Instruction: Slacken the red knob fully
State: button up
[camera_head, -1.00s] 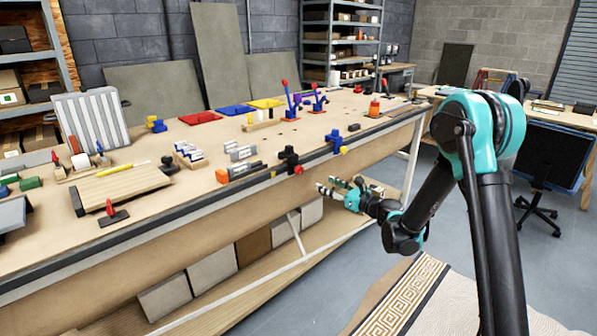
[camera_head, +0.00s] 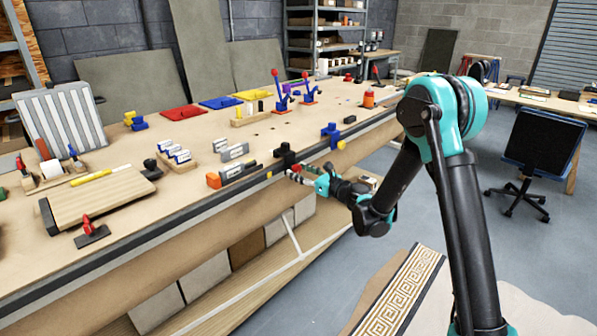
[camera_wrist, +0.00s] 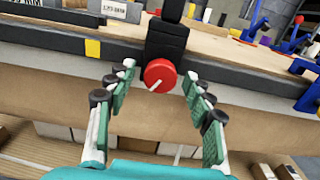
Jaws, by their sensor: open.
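The red knob (camera_wrist: 160,74) is a round disc with a white line on its face. It sits at the lower end of a black clamp (camera_wrist: 166,38) on the bench's front edge. In the wrist view my gripper (camera_wrist: 166,84) is open, with its green-padded fingers to the left and right of the knob and a gap on each side. In the head view my gripper (camera_head: 301,177) is at the bench edge beside the black clamp (camera_head: 285,157). The knob is mostly hidden there.
A blue clamp (camera_head: 331,134) with a yellow knob is on the same edge to the right. The workbench front (camera_head: 150,248) drops below, with panels on the lower shelf.

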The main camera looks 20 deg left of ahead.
jog(key=shift+c, duration=0.5)
jog(key=c, duration=1)
jog(key=shift+c, duration=0.2)
